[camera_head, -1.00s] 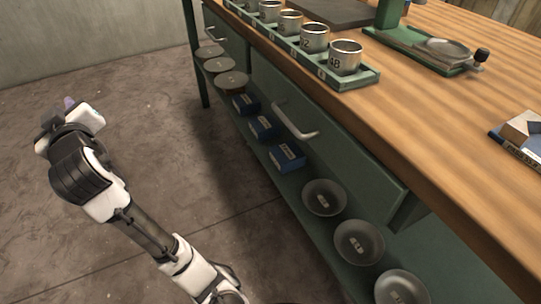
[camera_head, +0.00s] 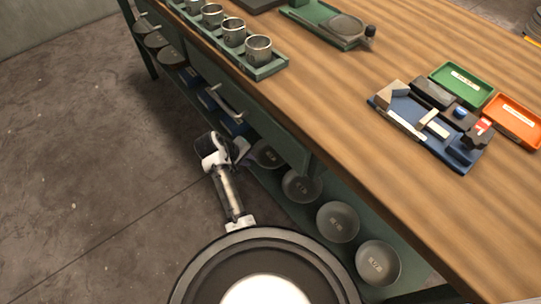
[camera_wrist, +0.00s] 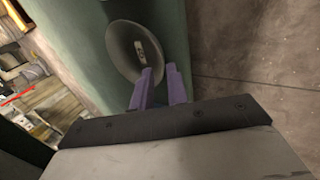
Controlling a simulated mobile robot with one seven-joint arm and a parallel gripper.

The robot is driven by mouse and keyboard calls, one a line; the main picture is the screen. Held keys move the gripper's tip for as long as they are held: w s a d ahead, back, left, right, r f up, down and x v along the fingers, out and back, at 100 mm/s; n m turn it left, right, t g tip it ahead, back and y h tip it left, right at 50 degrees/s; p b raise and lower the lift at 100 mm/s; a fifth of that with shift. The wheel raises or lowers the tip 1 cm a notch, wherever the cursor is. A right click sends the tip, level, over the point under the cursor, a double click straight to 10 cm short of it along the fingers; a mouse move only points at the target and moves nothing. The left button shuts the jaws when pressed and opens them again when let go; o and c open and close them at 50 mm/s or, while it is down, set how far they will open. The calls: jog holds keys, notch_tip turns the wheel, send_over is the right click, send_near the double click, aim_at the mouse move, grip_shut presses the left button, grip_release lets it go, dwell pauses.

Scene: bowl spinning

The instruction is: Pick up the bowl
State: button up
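Several dark grey bowls stand in a row on the low shelf under the workbench, each with a small pale label. The farthest bowl (camera_head: 268,155) is partly hidden by my gripper (camera_head: 243,150) in the head view. In the wrist view this bowl (camera_wrist: 130,45) appears tilted, at upper middle. My gripper (camera_wrist: 160,88) has two purple fingers with a gap between them. The left finger overlaps the bowl's inside and the right finger lies just outside its rim. Whether either touches the rim cannot be told. Nearer bowls (camera_head: 301,185), (camera_head: 338,222) and (camera_head: 378,263) stand clear of the gripper.
The wooden bench top (camera_head: 400,60) overhangs the shelf, with a green drawer front and handle (camera_head: 228,100) beside my arm. Blue boxes (camera_head: 208,98) sit farther along the shelf. Metal cups (camera_head: 258,48) and a blue tray (camera_head: 430,145) are on top. The floor (camera_head: 80,160) at left is clear.

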aim_at(271, 155)
jog(key=x, duration=0.8)
jog(key=shift+w+a, duration=0.15)
jog(key=shift+w, duration=0.1)
grip_shut()
